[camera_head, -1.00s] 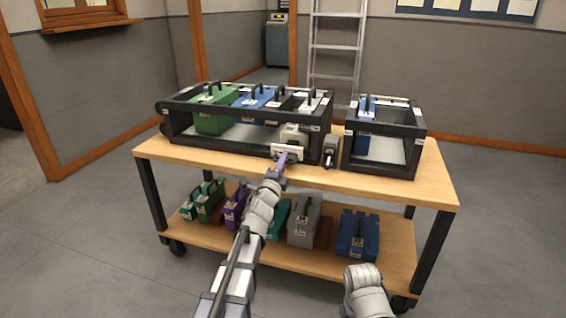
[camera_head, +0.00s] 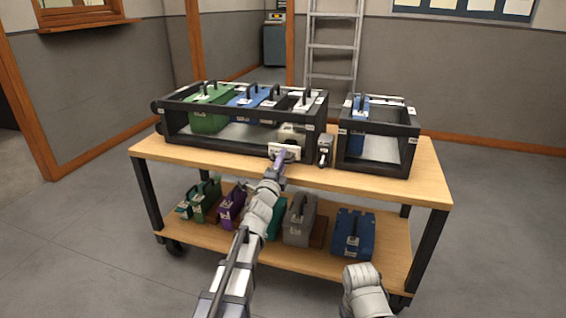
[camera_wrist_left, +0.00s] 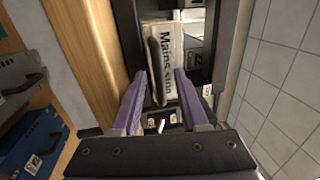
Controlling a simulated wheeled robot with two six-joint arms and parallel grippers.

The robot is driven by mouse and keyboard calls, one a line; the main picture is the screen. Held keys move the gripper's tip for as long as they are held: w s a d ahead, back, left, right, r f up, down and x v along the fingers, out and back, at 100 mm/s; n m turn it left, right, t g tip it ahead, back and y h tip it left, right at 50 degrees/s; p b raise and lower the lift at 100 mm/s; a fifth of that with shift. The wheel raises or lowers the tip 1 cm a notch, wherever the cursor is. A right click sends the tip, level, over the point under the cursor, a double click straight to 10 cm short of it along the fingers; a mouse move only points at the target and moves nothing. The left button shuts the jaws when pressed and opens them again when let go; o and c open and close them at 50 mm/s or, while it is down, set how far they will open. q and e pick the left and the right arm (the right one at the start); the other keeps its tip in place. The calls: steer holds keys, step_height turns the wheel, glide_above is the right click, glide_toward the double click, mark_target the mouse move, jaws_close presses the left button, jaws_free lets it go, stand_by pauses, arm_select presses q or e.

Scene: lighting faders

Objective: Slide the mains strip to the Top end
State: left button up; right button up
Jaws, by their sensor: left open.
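The mains strip (camera_head: 291,132) is a pale grey block at the right end of the long black rack (camera_head: 225,140), partly hidden by my left gripper (camera_head: 284,154). In the left wrist view its lettered face (camera_wrist_left: 174,60) shows, with a black handle (camera_wrist_left: 155,68) standing on it. My left gripper (camera_wrist_left: 160,85) is open, with one purple finger on each side of the handle. A clear gap shows on the right of the handle; I cannot tell whether the left finger touches it. My right gripper is out of view.
Several cases lie on the lower shelf (camera_head: 275,258).

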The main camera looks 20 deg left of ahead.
arm_select(q)
steer(key=s+f+b, duration=0.1)
steer(key=s, duration=0.6)
steer(key=shift+s+f, duration=0.2)
steer(key=shift+s, duration=0.15)
steer(key=s+d+f+n+g+y+p, duration=0.3)
steer(key=s+d+f+n+g+p, duration=0.4)
steer(key=s+f+n+g, duration=0.45)
steer(key=s+d+f+n+g+h+p, duration=0.15)
steer(key=s+d+g, duration=0.3)
steer(key=s, duration=0.45)
steer(key=s+d+f+n+g+y+p, duration=0.15)
steer(key=s+d+g, duration=0.3)
steer(key=s, duration=0.45)
step_height(320, 180, up, 37)
steer(key=h+p, duration=0.1)
steer(key=p, duration=3.6)
steer(key=shift+w+d+p, duration=0.35)
